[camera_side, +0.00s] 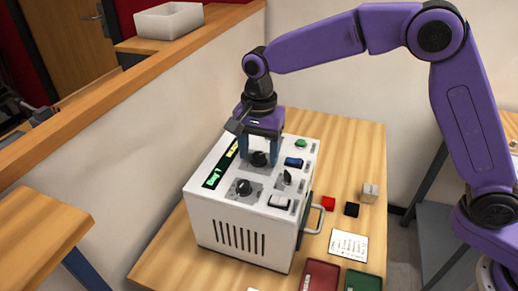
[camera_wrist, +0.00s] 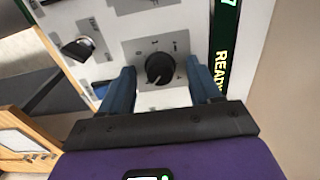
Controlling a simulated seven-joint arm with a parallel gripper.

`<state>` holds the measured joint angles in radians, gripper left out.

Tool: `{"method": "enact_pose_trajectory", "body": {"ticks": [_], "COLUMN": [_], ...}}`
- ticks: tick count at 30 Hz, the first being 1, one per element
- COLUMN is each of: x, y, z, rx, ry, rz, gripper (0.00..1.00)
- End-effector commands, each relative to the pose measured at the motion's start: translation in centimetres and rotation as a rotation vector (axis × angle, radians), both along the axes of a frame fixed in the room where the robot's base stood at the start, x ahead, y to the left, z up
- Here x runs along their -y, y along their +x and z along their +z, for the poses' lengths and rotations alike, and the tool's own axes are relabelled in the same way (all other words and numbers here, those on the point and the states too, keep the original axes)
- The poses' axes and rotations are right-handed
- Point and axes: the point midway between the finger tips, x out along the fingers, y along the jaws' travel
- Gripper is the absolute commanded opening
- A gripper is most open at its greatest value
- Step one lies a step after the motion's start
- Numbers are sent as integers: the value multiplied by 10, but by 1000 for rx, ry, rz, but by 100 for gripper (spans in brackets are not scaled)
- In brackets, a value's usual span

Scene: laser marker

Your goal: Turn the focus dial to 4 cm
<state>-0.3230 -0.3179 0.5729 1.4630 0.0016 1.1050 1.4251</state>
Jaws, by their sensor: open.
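The laser marker (camera_side: 240,232) is a white box on the wooden table. Its top carries two round black dials, a rear dial (camera_side: 258,158) and a front dial (camera_side: 243,187). Which one is the focus dial I cannot read. My gripper (camera_side: 260,163) points down over the rear dial, its blue fingers open on either side. In the wrist view the dial (camera_wrist: 160,68) lies between the open fingertips (camera_wrist: 160,72), with a visible gap on both sides. A pale mark on the knob points toward the bottom of that view.
The top also has a green button (camera_side: 301,143), a blue switch (camera_side: 293,162), a black lever (camera_side: 287,177), a white rocker (camera_side: 279,202) and a lit display (camera_side: 213,178). A handle (camera_side: 318,218) juts from the side. Small blocks, a note (camera_side: 348,245) and trays lie to the right.

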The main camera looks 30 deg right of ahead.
Motion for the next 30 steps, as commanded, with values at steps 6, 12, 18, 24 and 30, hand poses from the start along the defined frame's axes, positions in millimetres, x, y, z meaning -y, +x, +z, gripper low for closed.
{"method": "enact_pose_trajectory", "body": {"ticks": [6, 12, 18, 24, 30], "x": [0, 0, 0, 0, 0], "y": [0, 0, 0, 0, 0], "z": [0, 0, 0, 0, 0], "rx": [0, 0, -1, 0, 1], "ry": [0, 0, -1, -1, -2], "rz": [0, 0, 22, 106, 262], "gripper": [40, 7, 7, 7, 7]}}
